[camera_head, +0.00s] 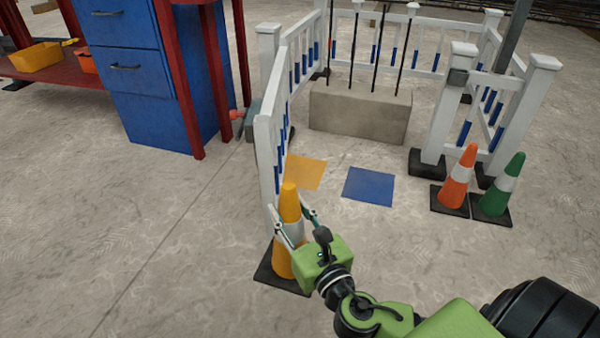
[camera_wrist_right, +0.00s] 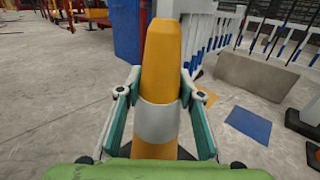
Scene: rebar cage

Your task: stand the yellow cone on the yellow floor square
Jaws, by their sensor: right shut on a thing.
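The yellow cone (camera_head: 289,205) has a white band and a dark square base, and stands upright near the left end of the white fence. My right gripper (camera_head: 291,222) is shut around the cone at its band. The right wrist view also shows the cone (camera_wrist_right: 159,75) between the two fingers (camera_wrist_right: 160,115). I cannot tell whether its base touches the floor. The yellow floor square (camera_head: 305,172) lies just behind the cone, beside the fence, and is partly hidden by it. In the wrist view only a corner of the yellow square (camera_wrist_right: 207,96) shows. My left gripper is not in view.
A blue floor square (camera_head: 369,187) lies right of the yellow one. An orange cone (camera_head: 458,178) and a green cone (camera_head: 501,190) stand at the right. The white fence (camera_head: 268,140) runs close by the yellow square. A concrete block (camera_head: 360,112) with rebar stands behind.

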